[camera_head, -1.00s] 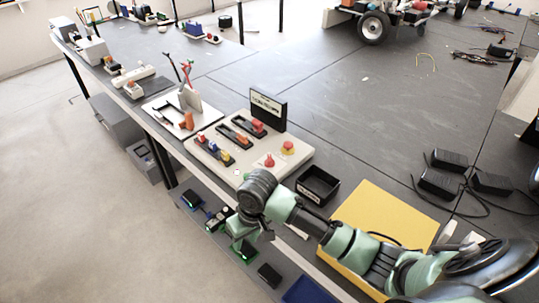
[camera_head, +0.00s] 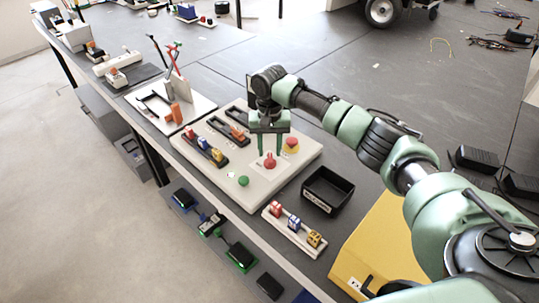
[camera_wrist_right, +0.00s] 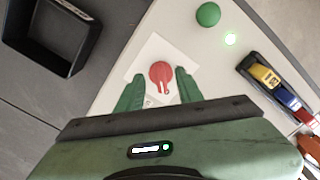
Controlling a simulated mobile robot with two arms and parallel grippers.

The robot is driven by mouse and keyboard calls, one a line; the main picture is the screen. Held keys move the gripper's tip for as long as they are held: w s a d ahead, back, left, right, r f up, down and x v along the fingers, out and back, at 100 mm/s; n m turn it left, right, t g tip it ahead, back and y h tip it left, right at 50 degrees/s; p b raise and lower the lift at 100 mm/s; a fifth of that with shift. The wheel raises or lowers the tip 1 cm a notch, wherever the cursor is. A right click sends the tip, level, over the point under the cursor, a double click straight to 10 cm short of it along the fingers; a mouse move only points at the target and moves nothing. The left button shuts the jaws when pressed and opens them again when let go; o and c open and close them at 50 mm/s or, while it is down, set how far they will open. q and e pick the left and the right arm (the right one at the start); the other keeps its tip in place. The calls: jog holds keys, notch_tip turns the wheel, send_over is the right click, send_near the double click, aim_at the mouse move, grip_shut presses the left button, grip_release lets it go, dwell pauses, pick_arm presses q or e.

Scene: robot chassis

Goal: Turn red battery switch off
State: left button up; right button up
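The red battery switch (camera_head: 269,160) is a red rotary knob on a white square plate on the white control board (camera_head: 300,168). In the right wrist view the red battery switch (camera_wrist_right: 160,76) lies just beyond and between the fingertips, its pointer toward the gripper. My right gripper (camera_head: 268,152) points down over the switch with its green fingers apart. In the right wrist view the right gripper (camera_wrist_right: 158,82) is open, one finger on each side of the knob; I cannot tell whether they touch it. My left gripper is not in view.
A red-and-yellow emergency button (camera_head: 291,146) stands close to the right of the switch. A green button (camera_head: 243,181) and sliders with coloured blocks (camera_head: 205,148) share the board. A black bin (camera_head: 327,190) and a block rack (camera_head: 293,228) are near the front edge.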

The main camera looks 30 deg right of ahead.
aim_at(270, 159)
jog(key=f, duration=0.3)
jog(key=shift+w+d, duration=0.25)
jog(key=shift+f, duration=0.65)
grip_shut()
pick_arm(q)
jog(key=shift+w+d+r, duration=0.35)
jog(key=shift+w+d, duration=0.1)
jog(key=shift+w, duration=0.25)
